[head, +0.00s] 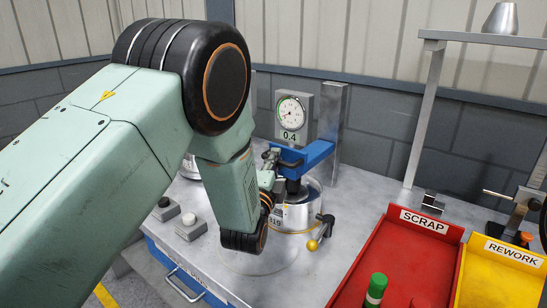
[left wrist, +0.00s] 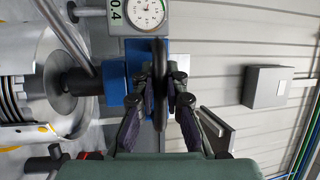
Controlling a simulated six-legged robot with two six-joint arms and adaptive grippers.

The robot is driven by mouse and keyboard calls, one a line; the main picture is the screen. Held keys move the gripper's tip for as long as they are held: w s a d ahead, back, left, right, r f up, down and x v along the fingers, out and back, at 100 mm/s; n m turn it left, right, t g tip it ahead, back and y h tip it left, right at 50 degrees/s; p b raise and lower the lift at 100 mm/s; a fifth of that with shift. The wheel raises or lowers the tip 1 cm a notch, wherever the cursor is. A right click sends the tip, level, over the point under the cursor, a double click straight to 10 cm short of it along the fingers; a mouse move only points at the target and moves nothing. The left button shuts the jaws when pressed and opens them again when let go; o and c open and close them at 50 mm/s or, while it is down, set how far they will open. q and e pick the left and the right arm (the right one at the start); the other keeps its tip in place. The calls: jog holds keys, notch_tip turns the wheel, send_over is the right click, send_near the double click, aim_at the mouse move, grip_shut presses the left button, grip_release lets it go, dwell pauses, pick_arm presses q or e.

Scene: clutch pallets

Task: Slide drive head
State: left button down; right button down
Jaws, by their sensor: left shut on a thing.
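The blue drive head (head: 312,155) sits on a metal post at the back of the bench, above a round silver clutch housing (head: 298,212). It also shows in the left wrist view (left wrist: 112,88), with a dark shaft and disc reaching to the housing. My left gripper (head: 270,160) is at the left end of the drive head. In the left wrist view, its fingers (left wrist: 166,88) are shut on a thin dark wheel-like handle (left wrist: 160,60), seen nearly edge-on beside the blue part. My left arm hides part of the bench. My right gripper is not in view.
A dial gauge (head: 292,113) marked 0.4 stands behind the drive head. A yellow-knobbed lever (head: 313,244) sticks out beside the housing. A red SCRAP tray (head: 400,245) and yellow REWORK tray (head: 500,270) lie to the right. Two push buttons (head: 188,220) sit at left.

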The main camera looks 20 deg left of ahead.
pick_arm(q)
jog(key=shift+s+d+f, duration=0.1)
jog(key=shift+d+f, duration=0.05)
jog(key=shift+f, duration=0.8)
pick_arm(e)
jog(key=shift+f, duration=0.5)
pick_arm(q)
jog(key=c, duration=1.8)
grip_release()
jog(key=o, duration=0.4)
jog(key=shift+d+r, duration=0.15)
jog(key=shift+r, duration=0.1)
jog(key=shift+o, duration=0.2)
jog(key=shift+a, duration=0.2)
jog(key=s+f, duration=0.2)
jog(key=s, duration=0.9)
jog(key=shift+s+d, duration=0.35)
jog(key=shift+s, duration=0.05)
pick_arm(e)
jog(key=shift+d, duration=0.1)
